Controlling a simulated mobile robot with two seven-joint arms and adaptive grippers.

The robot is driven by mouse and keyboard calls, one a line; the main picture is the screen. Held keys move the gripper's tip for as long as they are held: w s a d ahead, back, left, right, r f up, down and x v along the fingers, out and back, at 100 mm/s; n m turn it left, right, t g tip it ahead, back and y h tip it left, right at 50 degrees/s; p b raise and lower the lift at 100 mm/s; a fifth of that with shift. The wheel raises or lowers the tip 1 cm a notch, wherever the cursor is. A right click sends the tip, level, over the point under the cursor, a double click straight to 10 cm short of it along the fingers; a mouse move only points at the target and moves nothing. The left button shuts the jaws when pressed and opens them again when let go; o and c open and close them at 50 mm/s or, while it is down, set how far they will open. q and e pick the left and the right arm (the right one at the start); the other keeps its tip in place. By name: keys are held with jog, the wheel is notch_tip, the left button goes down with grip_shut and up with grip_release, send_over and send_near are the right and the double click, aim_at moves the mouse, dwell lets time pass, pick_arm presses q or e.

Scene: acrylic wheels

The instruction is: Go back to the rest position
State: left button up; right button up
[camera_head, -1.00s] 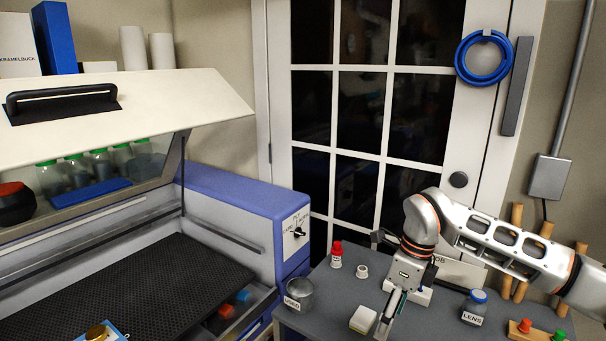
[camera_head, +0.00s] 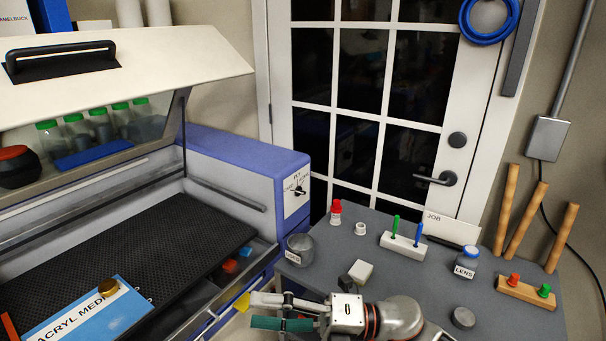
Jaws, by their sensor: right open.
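My right gripper (camera_head: 272,311) is low in the view, in front of the grey table's near edge. Its fingers point left and stand apart, with nothing seen between them. The right arm comes in from the bottom edge. My left gripper is out of the frame. The gripper is close to the machine's front side and below the white block (camera_head: 360,272) in the picture.
The grey table (camera_head: 420,275) carries a USED cup (camera_head: 300,250), a red-capped bottle (camera_head: 336,212), a pen holder (camera_head: 404,245), a LENS jar (camera_head: 466,262) and a button block (camera_head: 525,291). The machine (camera_head: 240,160) stands open at left, with an ACRYL MEDIUM sheet (camera_head: 90,318) on its bed.

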jog(key=w+d+f+m+t+h, duration=0.2)
jog(key=d+f+m+t+h, duration=0.45)
jog(key=m, duration=0.65)
jog(key=w+d+f+m+t+h, duration=0.35)
jog(key=d+f+m+t, duration=0.45)
jog(key=m, duration=0.5)
jog(key=s+d+f+m+g+h, duration=0.2)
jog(key=s+d+f+m+h, duration=0.1)
jog(key=s+d+f, duration=0.3)
jog(key=s+d+f+m+g+h, duration=0.2)
jog(key=s+d+f+m, duration=0.3)
jog(key=s+f, duration=0.4)
notch_tip(320, 180, down, 2)
jog(key=shift+d+h, duration=0.75)
jog(key=shift+h, duration=0.05)
jog(key=shift+o, duration=0.4)
jog(key=shift+w, duration=0.1)
